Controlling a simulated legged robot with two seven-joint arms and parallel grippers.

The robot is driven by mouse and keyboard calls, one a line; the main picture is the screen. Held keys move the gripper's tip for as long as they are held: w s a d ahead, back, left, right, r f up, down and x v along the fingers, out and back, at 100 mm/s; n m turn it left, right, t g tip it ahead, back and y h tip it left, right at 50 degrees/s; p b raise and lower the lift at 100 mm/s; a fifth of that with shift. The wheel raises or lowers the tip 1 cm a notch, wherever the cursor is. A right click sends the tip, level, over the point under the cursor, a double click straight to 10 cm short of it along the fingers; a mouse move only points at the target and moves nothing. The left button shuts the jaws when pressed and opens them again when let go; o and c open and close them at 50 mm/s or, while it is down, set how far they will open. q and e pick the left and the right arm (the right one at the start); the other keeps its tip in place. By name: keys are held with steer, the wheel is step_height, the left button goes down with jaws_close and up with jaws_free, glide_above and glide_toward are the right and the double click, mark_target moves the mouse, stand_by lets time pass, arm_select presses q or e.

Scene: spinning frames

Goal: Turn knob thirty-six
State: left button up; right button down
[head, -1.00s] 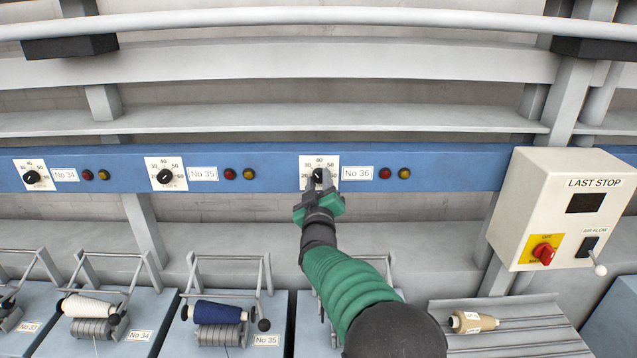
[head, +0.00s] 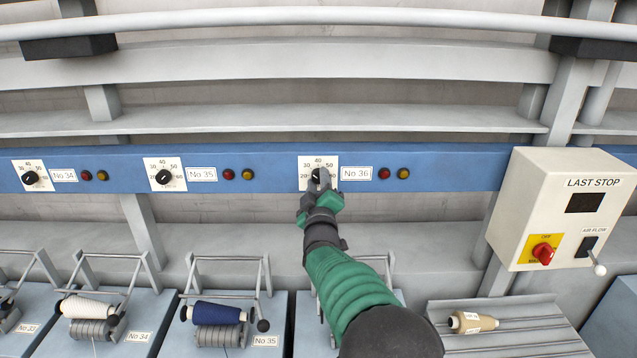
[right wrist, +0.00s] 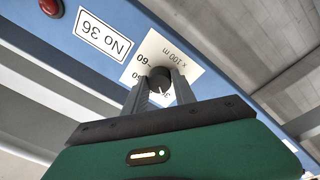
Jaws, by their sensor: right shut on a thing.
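Knob thirty-six (head: 316,175) is a black dial on a white scale plate (head: 306,161) on the blue rail, left of the label No 36 (head: 356,173). My right gripper (head: 319,182) is at the knob and partly hides it and the lower scale. In the right wrist view the knob (right wrist: 159,80) sits between the two grey fingers of the gripper (right wrist: 160,92), which is shut on it. The label also shows in the right wrist view (right wrist: 103,34), upside down. My left gripper is not in view.
Knob thirty-five (head: 163,176) and another knob (head: 30,178) lie left on the rail. Red (head: 384,174) and amber (head: 403,173) lamps are right of the label. A LAST STOP box (head: 560,210) juts out at right. Bobbin units, one with blue yarn (head: 217,313), stand below.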

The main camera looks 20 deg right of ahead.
steer(key=c, duration=1.3)
jaws_free()
steer(key=shift+a+f, duration=0.1)
steer(key=shift+f, duration=0.3)
steer(key=shift+o, duration=1.2)
steer(key=shift+r, duration=0.2)
steer(key=shift+a, duration=0.1)
steer(key=shift+s+a+b, duration=0.1)
steer(key=shift+s+b, duration=0.3)
steer(key=b+v, duration=0.5)
steer(key=v, duration=1.1)
